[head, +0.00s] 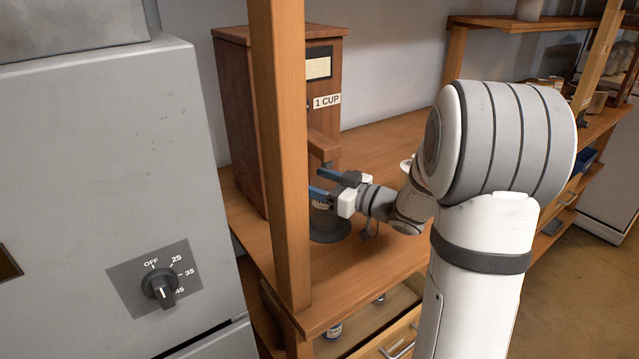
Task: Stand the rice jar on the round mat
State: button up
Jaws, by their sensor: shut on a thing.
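The rice jar (321,215) is a small clear jar with a pale label, partly hidden by the wooden post and my gripper. My gripper (322,184), with blue finger pads, is shut on its upper part. The jar looks upright. The round mat (332,236) is a dark disc on the wooden counter, directly below the jar in the head view. I cannot tell whether the jar's base touches the mat.
A wooden dispenser (240,110) marked "1 CUP" stands behind the jar, its spout just above my gripper. A wooden post (281,150) rises in front. A grey appliance (100,170) fills the left.

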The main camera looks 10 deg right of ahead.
jog(key=shift+f, duration=0.15)
jog(key=o, duration=1.6)
jog(key=shift+s+d, duration=0.15)
jog(key=shift+s, duration=0.05)
jog(key=v, duration=1.1)
jog(key=shift+s+d, duration=0.15)
jog(key=shift+s, duration=0.05)
jog(key=shift+s, duration=0.1)
